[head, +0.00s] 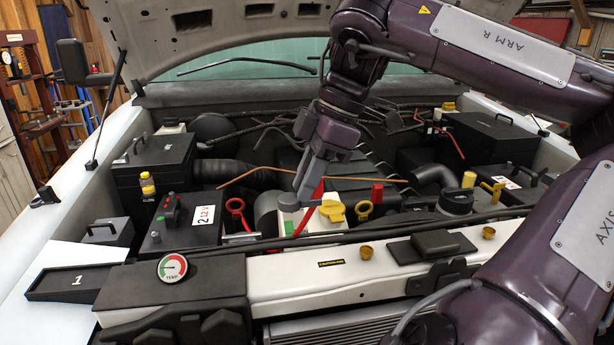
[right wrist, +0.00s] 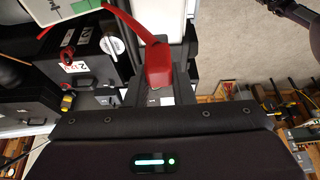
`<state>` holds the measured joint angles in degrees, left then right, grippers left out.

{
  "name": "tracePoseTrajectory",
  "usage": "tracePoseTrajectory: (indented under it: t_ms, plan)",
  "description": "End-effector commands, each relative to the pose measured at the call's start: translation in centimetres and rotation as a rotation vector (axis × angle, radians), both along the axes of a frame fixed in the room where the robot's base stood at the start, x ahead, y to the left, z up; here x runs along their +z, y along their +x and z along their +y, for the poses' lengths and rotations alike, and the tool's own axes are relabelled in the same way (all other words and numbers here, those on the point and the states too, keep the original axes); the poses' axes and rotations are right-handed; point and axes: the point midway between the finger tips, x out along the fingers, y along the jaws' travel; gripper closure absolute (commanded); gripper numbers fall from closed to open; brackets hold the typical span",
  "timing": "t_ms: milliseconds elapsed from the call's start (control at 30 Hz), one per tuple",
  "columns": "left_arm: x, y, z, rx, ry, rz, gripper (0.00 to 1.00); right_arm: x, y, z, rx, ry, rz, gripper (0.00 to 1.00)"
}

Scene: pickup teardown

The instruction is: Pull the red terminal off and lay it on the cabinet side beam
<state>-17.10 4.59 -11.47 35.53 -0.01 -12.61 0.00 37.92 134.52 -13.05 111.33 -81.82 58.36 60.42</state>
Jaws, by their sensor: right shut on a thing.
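My right gripper (head: 306,190) is over the middle of the engine bay, pointing down, above a white and green battery (head: 294,226). In the right wrist view the red terminal (right wrist: 158,66) sits between the closed fingers (right wrist: 160,85). A red cable (right wrist: 122,18) runs from it to the upper left. The cable (head: 309,212) also shows beside the fingers in the head view, where the terminal is mostly hidden. I cannot tell whether the terminal touches the battery. I cannot tell which part is the cabinet side beam. My left gripper is out of view.
A yellow clamp-like part (head: 332,210) is close right of the fingers. A red ring handle (head: 236,206) and a yellow ring (head: 364,210) stand nearby. A black box marked 2 12V (head: 180,235) is left. A pale front crossbeam (head: 300,283) carries brass caps.

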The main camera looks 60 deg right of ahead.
Motion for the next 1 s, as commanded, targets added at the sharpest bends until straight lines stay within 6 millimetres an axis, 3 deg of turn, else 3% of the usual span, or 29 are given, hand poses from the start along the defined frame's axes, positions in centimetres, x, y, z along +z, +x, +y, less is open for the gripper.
tracePoseTrajectory:
  t_ms: [1000]
  plan:
    - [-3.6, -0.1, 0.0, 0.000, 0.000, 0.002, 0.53, -4.3, 0.0, 0.0, -0.001, 0.000, 0.000, 1.00]
